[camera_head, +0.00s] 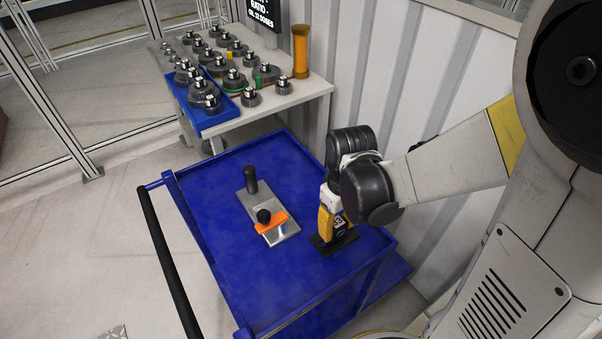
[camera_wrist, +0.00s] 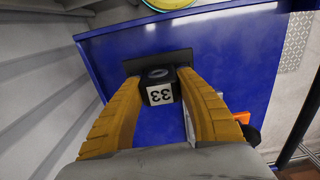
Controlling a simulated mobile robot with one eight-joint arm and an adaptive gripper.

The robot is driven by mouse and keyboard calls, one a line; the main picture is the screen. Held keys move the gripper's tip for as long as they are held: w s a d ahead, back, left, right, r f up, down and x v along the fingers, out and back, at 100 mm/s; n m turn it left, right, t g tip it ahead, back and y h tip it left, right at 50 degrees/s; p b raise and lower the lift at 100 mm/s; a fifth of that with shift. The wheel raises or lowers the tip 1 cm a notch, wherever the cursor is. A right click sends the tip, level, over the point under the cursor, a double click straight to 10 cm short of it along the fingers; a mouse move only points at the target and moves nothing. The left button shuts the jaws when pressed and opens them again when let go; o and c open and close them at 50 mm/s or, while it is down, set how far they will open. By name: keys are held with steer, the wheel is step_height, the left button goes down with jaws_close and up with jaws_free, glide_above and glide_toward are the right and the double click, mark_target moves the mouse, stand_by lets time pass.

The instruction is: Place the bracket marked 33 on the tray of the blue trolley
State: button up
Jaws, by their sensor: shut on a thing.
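The black bracket marked 33 (camera_wrist: 162,93) stands upright between the yellow fingers of my gripper (camera_wrist: 160,88). Its label faces the wrist camera, and its flat dark base plate (camera_wrist: 150,64) shows behind it. In the head view my gripper (camera_head: 332,222) points down at the right part of the blue trolley's tray (camera_head: 215,172), shut on the bracket (camera_head: 338,244). The bracket's base plate is at or just above the tray surface; I cannot tell whether it touches. My wrist hides part of the tray behind it.
A grey metal plate (camera_head: 282,234) with black knobs and an orange piece lies on the tray, left of the bracket. A white table (camera_head: 316,84) behind holds several gear parts, a blue bin (camera_head: 208,122) and an orange cylinder (camera_head: 300,52). The tray's front left is clear.

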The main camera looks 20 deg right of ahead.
steer(key=w, duration=0.1)
steer(key=w+a+f, duration=0.1)
steer(key=w+f+b, duration=0.1)
steer(key=shift+w+a+f, duration=0.2)
steer(key=shift+a, duration=0.05)
steer(key=shift+f+b, duration=0.85)
steer(key=shift+f, duration=1)
steer(key=shift+f, duration=0.2)
steer(key=o, duration=1.4)
steer(key=shift+c, duration=0.2)
steer(key=s+r+m+t+p, duration=0.1)
steer(key=s+r+t+p, duration=0.1)
steer(key=r, duration=1)
steer(key=s+r+m+t+p, duration=0.2)
steer(key=s+r+t, duration=0.2)
steer(key=r, duration=0.8)
steer(key=shift+d+m+t+p, duration=0.25)
steer(key=shift+m+t+p, duration=0.1)
steer(key=shift+t, duration=0.25)
